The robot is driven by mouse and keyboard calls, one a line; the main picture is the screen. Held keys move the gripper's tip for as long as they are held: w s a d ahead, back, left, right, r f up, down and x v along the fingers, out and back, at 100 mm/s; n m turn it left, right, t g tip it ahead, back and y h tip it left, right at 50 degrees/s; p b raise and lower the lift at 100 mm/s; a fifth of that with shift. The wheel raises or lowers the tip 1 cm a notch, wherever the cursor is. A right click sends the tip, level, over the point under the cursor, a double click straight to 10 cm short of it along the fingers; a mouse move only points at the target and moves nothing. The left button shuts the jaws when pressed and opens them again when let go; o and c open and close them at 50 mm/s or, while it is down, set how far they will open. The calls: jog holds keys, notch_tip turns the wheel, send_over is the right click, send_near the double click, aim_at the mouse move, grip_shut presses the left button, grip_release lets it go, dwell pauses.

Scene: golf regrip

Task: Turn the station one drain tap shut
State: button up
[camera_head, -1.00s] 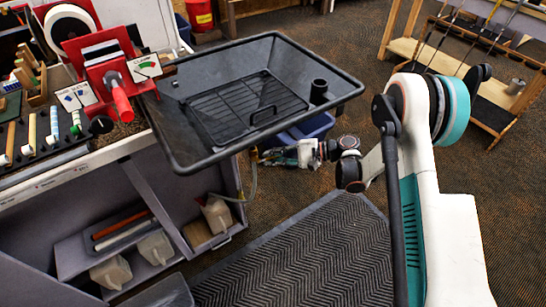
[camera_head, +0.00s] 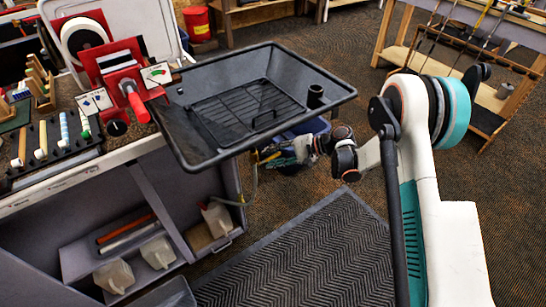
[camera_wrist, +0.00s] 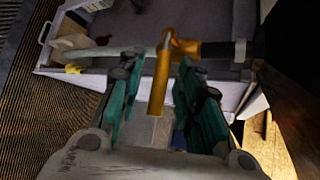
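The drain tap (camera_wrist: 161,70) shows in the wrist view as a brass-yellow body on a dark pipe, with its lever pointing down the picture. My gripper (camera_wrist: 157,68) has its two teal fingers apart, one on each side of the lever. I see gaps beside the lever and cannot tell any contact. In the head view my gripper (camera_head: 283,155) is low beneath the right part of the black drain tray (camera_head: 205,160). A pale hose (camera_wrist: 100,53) runs from the tap to the left in the wrist view.
A blue bin (camera_head: 300,133) stands behind my gripper under the tray. The grey bench (camera_head: 95,215) with open shelves holds pale jugs (camera_head: 158,252). A black ridged mat (camera_head: 310,250) covers the floor in front. A wooden club rack (camera_head: 450,75) stands at the back right.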

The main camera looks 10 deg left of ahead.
jog(key=shift+d, duration=0.1)
jog(key=v, duration=1.2)
jog(key=shift+w+f, duration=0.1)
